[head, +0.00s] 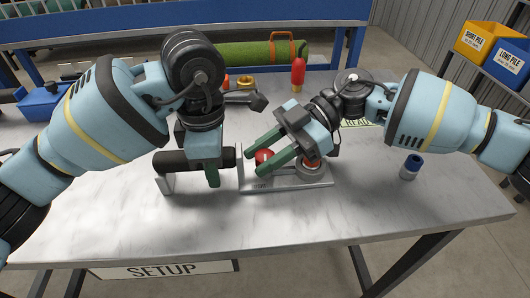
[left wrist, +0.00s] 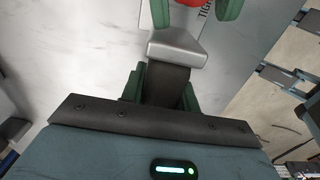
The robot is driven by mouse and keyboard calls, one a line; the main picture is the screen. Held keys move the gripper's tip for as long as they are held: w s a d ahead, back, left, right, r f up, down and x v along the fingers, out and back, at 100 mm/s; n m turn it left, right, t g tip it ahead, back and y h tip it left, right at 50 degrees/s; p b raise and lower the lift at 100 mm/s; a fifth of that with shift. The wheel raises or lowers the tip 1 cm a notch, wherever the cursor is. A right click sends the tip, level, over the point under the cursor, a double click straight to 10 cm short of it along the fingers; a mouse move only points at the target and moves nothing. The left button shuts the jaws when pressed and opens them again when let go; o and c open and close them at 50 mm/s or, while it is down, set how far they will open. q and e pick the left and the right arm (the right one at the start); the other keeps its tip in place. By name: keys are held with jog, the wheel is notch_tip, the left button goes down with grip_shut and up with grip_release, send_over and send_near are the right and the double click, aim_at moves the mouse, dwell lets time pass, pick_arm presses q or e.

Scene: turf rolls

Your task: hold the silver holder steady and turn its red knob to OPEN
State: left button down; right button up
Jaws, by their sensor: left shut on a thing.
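The silver holder (head: 300,184) lies near the middle of the table's front half, with a dark cylindrical grip (head: 178,161) along its left part. My left gripper (head: 213,178) is shut on this dark grip, which also shows between its green fingers in the left wrist view (left wrist: 165,88). The red knob (head: 264,156) sits on the holder right of the upright plate (left wrist: 178,46). My right gripper (head: 256,160) is open, its green fingers on either side of the knob with visible gaps. The knob's pointer and most of its markings are hidden.
A blue-and-grey cylinder (head: 411,166) stands to the right on the table. A red-orange bottle (head: 298,74) and a green turf roll (head: 250,54) are at the back. A blue box (head: 45,101) is at the far left. The table's front strip is clear.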

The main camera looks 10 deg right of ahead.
jog(key=c, duration=0.4)
jog(key=n+g+h, duration=0.2)
jog(key=n+g, duration=0.1)
jog(key=shift+a+n+g, duration=0.1)
jog(key=shift+n+g, duration=0.2)
jog(key=shift+n+g+h, duration=1.4)
jog(key=shift+n+h, duration=0.3)
jog(key=shift+n, duration=0.2)
jog(key=o, duration=1)
